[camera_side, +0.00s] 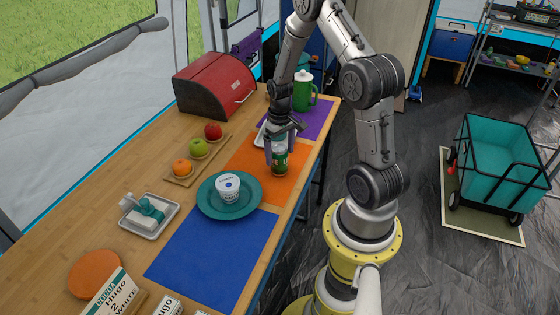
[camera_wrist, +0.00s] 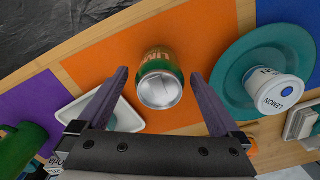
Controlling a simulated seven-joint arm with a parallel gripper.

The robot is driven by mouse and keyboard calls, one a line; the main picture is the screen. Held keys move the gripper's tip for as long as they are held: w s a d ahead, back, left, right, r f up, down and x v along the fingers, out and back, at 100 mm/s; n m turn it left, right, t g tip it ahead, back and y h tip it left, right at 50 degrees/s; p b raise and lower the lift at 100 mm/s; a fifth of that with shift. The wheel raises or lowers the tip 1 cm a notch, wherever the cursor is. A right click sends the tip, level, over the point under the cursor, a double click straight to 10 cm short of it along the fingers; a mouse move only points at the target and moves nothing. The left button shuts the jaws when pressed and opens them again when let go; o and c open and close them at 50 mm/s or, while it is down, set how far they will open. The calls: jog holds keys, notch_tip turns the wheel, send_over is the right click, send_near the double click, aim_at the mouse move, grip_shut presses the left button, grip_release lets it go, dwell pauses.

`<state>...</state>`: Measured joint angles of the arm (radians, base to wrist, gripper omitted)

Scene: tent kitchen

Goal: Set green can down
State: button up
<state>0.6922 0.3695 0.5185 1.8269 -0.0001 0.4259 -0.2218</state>
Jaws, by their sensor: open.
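The green can (camera_side: 279,158) stands upright on the orange mat (camera_side: 258,190) in the side view. In the wrist view the can (camera_wrist: 160,80) shows its silver top, with a green and gold side. My gripper (camera_side: 281,141) is right over the can, its fingers on either side of it. In the wrist view the two fingers (camera_wrist: 160,90) are spread apart, with gaps between them and the can. The can's lower part is partly hidden by a finger in the side view.
A teal plate (camera_side: 207,204) with a white tub (camera_side: 228,188) stands close by. A white tray (camera_wrist: 118,114) lies beside the can. A green pitcher (camera_side: 303,92), a red bread box (camera_side: 214,84) and a fruit board (camera_side: 180,181) are farther off. The blue mat (camera_side: 205,262) is clear.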

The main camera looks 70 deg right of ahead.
notch_tip(320, 180, up, 8)
jog(key=shift+a+f, duration=0.1)
jog(key=shift+f, duration=0.05)
jog(key=s+a+r+n+t+h, duration=0.1)
jog(key=a+r+n+t, duration=0.2)
jog(key=a+r, duration=1.05)
jog(key=s+a+r+n+t, duration=0.1)
jog(key=s+a+r, duration=0.2)
jog(key=s+a, duration=0.2)
jog(key=s+a+r+n+t+y, duration=0.1)
jog(key=s+a+r, duration=0.2)
jog(key=s+a, duration=0.2)
jog(key=shift+s+r+t, duration=0.3)
jog(key=shift+s, duration=0.4)
jog(key=shift+a, duration=0.1)
